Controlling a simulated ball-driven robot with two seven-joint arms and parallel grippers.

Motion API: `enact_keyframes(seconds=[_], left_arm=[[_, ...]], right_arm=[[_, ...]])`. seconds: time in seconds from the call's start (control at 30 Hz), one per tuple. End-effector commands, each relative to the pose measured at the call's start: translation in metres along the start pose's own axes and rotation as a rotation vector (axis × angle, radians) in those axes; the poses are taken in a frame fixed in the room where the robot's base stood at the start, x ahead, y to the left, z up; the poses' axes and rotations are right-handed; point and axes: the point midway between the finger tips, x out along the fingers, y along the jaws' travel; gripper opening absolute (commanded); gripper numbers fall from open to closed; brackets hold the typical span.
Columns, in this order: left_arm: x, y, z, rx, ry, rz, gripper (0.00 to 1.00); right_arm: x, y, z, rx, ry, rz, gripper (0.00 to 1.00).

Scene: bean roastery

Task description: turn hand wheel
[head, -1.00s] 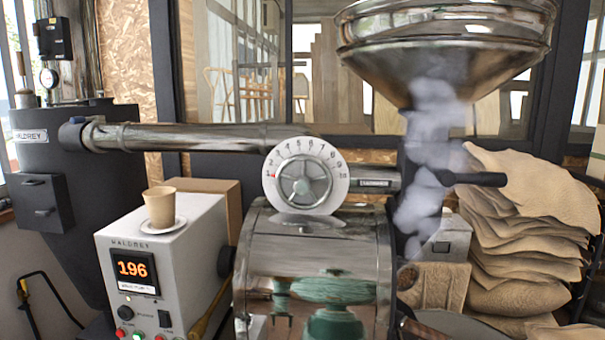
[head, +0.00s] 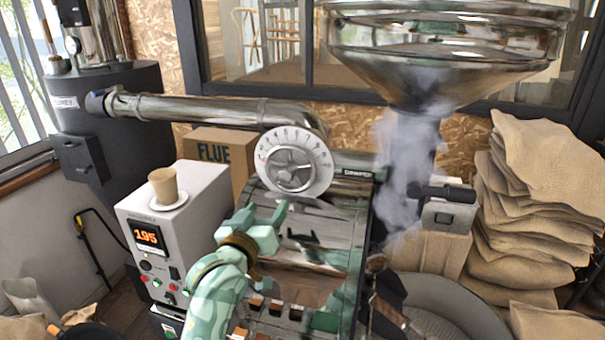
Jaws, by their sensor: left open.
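The hand wheel (head: 291,169) is a silver spoked wheel set in a white numbered dial (head: 317,150) on the front of the roaster, at the middle of the head view. My left gripper (head: 281,214) is pale green and comes up from below. Its jaws are open and empty, just below and left of the wheel, with a gap between them and the dial in the picture. Nothing covers the wheel face. My right gripper does not show.
A control box (head: 185,215) reading 195, with a paper cup (head: 163,186) on a saucer, stands left of my arm. A steaming hopper (head: 440,60) hangs above right. Sacks (head: 540,200) are piled at right.

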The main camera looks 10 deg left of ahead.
Motion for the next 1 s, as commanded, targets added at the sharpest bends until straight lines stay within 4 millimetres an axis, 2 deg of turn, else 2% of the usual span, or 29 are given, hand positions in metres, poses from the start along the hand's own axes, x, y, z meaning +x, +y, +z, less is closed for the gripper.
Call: enact_keyframes(seconds=[0.17,0.27,0.4,0.6,0.8,1.0], left_arm=[[0.031,0.000,-0.002,-0.002,0.003,0.001,0.59],[0.057,0.001,-0.003,-0.001,0.003,0.001,0.59],[0.093,0.001,-0.002,-0.001,0.001,0.001,0.59],[0.134,0.000,-0.002,0.000,0.001,0.001,0.59],[0.154,0.000,-0.001,0.001,0.002,0.001,0.59],[0.158,0.000,0.000,0.000,0.002,0.001,0.59]], right_arm=[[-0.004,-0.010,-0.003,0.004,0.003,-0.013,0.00],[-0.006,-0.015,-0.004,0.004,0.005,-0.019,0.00],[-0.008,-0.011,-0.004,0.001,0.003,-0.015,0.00],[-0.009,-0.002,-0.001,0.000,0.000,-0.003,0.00],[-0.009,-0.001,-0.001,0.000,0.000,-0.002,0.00],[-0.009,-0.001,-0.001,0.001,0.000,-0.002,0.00]])
